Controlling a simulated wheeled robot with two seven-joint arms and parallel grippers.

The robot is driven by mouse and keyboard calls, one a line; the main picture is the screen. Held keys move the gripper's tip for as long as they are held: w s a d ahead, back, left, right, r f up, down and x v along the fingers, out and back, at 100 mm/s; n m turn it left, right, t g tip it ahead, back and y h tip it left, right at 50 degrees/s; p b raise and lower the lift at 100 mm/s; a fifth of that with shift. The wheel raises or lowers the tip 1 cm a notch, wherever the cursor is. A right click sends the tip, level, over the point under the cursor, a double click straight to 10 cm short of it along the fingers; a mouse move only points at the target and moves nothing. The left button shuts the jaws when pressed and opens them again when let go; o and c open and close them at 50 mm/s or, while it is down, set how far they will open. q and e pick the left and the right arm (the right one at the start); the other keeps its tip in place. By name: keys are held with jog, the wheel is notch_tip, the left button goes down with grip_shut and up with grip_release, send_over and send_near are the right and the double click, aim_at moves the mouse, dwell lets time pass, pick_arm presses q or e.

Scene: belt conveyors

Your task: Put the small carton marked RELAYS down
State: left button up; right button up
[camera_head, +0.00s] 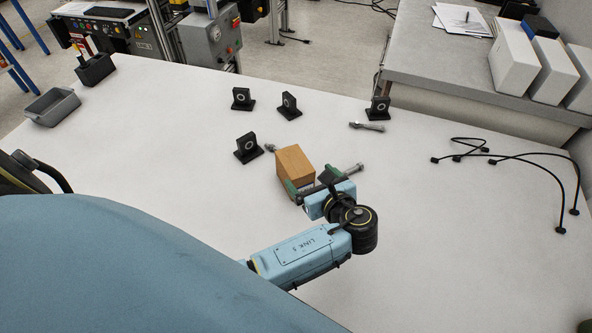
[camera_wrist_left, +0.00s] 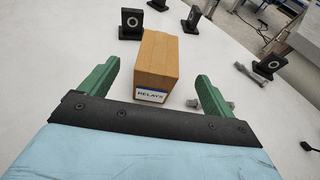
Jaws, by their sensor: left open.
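The small carton marked RELAYS (camera_head: 294,165) is a brown box standing on the white table near the middle in the head view. In the left wrist view the carton (camera_wrist_left: 157,62) shows its RELAYS label on the side facing me. My left gripper (camera_head: 309,184) has green fingers and is open. In the left wrist view, one finger of the gripper (camera_wrist_left: 158,88) is on each side of the carton's near end, with gaps visible to the carton. The carton appears to rest on the table. My right gripper is not in view.
Several black blocks with ring marks (camera_head: 248,147) stand beyond the carton. Metal bolts lie close by, one at the right (camera_head: 367,127). A grey bin (camera_head: 52,107) is at the left, and black cables (camera_head: 505,157) lie at the right.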

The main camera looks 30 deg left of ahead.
aim_at(296, 163)
pick_arm(q)
jog(key=x, duration=0.2)
jog(key=shift+w+a+f, duration=0.1)
jog(key=shift+w+a, duration=0.1)
jog(key=shift+a, duration=0.15)
jog(key=shift+w+a+f, duration=0.2)
jog(key=shift+w+a, duration=0.05)
jog(key=shift+a, duration=0.15)
jog(key=x, duration=0.4)
jog(key=shift+w+a+f, duration=0.2)
jog(key=shift+a+f, duration=0.05)
jog(key=shift+a, duration=0.05)
jog(key=c, duration=1.6)
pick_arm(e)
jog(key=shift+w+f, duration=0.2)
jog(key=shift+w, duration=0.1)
